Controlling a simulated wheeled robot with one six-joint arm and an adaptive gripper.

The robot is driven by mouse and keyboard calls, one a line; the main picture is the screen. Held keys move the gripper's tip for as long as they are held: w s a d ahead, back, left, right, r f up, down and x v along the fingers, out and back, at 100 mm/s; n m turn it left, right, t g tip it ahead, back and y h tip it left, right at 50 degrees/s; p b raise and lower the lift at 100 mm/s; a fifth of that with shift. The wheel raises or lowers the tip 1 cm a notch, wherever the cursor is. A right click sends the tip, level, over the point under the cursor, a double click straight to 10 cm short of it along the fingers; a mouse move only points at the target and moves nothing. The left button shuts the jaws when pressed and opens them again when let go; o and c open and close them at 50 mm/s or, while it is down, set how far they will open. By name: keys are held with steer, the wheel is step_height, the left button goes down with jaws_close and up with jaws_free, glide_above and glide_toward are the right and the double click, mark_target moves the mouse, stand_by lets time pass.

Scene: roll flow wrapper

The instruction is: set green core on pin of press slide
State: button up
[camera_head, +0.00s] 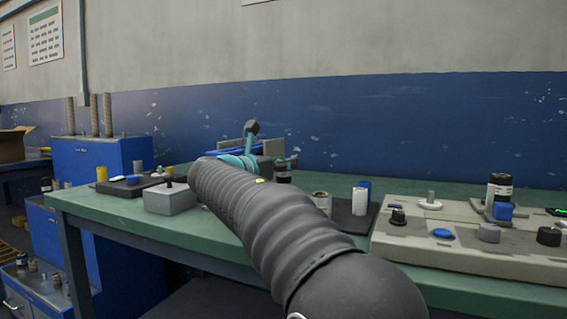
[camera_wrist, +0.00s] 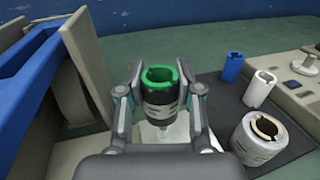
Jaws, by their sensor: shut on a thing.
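The green core (camera_wrist: 160,75) is a notched green ring at the top of a black and silver cylinder (camera_wrist: 158,97) in the wrist view. My gripper (camera_wrist: 160,92) is shut on this cylinder, with one finger on each side, and holds it upright. Below it a pale block with a thin pale upright part (camera_wrist: 165,133) shows; I cannot tell whether that is the slide's pin or whether the cylinder touches it.
A dark mat (camera_wrist: 213,100) at right carries a blue core (camera_wrist: 232,67), a white core (camera_wrist: 260,88) and a silver roll (camera_wrist: 258,138). A beige control panel (camera_head: 395,250) stands at right. A blue frame (camera_wrist: 30,50) is close at left in the wrist view.

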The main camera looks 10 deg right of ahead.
mark_target(279, 180)
steer(key=shift+f+b, duration=0.4)
steer(key=shift+f, duration=1.8)
stand_by(1.6)
steer(key=o, duration=1.1)
steer(key=shift+o, duration=0.2)
steer(key=o, duration=0.5)
steer(key=shift+r, duration=0.15)
step_height(279, 180, up, 8)
steer(key=p, duration=0.8)
